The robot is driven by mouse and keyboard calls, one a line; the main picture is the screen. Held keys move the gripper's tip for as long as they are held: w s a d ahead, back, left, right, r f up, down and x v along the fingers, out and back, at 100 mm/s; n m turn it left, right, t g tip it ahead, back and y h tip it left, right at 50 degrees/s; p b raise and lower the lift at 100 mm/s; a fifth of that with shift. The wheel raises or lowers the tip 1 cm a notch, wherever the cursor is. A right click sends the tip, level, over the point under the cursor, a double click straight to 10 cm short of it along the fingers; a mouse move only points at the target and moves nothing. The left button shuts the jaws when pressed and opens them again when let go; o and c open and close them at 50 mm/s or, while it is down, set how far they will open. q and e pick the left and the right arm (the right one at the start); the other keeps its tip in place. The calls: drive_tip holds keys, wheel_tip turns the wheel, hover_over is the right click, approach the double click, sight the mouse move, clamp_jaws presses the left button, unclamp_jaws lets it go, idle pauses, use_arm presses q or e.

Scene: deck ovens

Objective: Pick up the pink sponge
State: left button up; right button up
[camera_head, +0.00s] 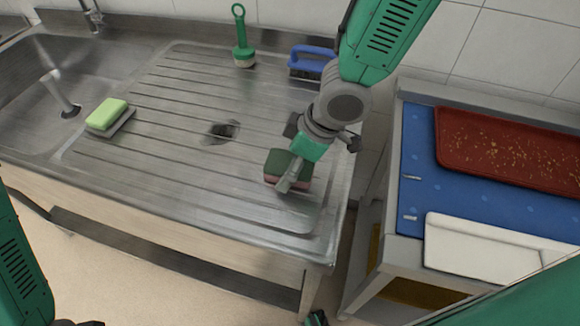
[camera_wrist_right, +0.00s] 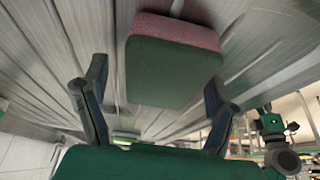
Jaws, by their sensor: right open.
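The pink sponge (camera_head: 274,178) lies on the ribbed steel drainboard (camera_head: 180,135), near its right front corner. It has a dark green scouring layer on top and pink below. My right gripper (camera_head: 289,182) reaches down over the sponge and hides part of it. In the right wrist view, the sponge (camera_wrist_right: 175,68) shows its green face and a pink strip, lying ahead of the gap between the two dark, spread fingers (camera_wrist_right: 155,105). The fingers are open with nothing between them; contact with the sponge cannot be told.
A light green sponge (camera_head: 107,113) lies at the left by the sink basin (camera_head: 45,85). A green-handled brush (camera_head: 242,45) and a blue-handled brush (camera_head: 312,60) stand at the back. At right, a blue-topped table (camera_head: 410,150) bears a red tray (camera_head: 440,135) and a white board (camera_head: 470,245).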

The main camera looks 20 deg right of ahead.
drive_tip(key=shift+s+a, duration=0.1)
drive_tip(key=shift+a, duration=0.05)
drive_tip(key=shift+f, duration=0.25)
idle(0.3)
drive_tip(key=shift+c, duration=0.4)
drive_tip(key=c, duration=0.8)
